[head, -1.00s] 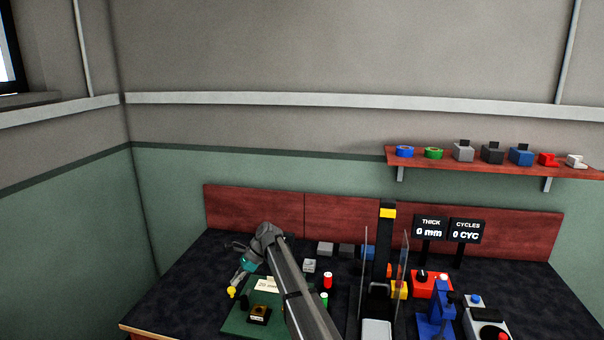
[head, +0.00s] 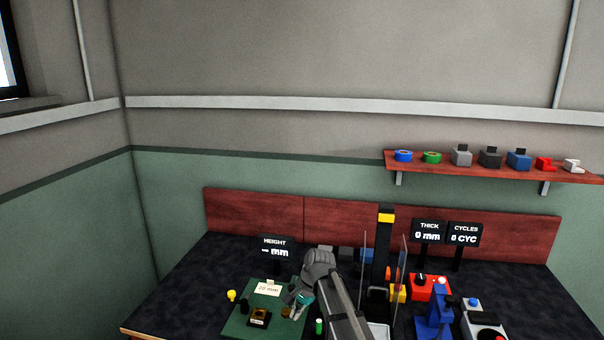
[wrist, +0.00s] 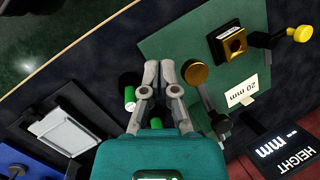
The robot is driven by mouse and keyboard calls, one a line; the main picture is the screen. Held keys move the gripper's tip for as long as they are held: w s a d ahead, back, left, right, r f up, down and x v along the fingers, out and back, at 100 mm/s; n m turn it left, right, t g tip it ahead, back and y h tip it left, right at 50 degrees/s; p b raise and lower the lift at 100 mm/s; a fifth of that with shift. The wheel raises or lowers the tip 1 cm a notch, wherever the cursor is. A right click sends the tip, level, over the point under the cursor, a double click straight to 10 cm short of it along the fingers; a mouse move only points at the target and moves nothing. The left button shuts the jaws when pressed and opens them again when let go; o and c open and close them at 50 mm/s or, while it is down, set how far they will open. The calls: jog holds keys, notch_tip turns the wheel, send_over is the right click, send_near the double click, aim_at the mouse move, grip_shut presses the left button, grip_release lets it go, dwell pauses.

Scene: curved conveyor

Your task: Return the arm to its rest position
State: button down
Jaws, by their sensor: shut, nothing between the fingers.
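My gripper (head: 299,312) hangs over the right part of the green mat (head: 236,320), on the workbench. Its teal body and grey fingers also show in the wrist view (wrist: 158,70), where the fingers are together with nothing between them. My arm comes up from the bottom middle of the head view and bends at a grey joint above the bench. In the wrist view, green-ended cylinders (wrist: 130,98) are close to the fingers, to their left and below; I cannot tell whether anything touches.
A gold-and-black block (head: 259,317) and a "20 mm" card (head: 267,288) lie on the mat. A HEIGHT display (head: 275,246) stands behind. Clear panels (head: 402,265), a red box (head: 430,287) and a blue press (head: 435,318) stand to the right. The bench's left side is clear.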

jog(key=s+d+n+t+h+p, duration=0.1)
jog(key=s+d+n+h, duration=0.3)
jog(key=s+d, duration=1.3)
jog(key=d+n+p, duration=0.1)
jog(key=d+n, duration=0.1)
jog(key=n, duration=0.1)
jog(key=shift+r, duration=0.4)
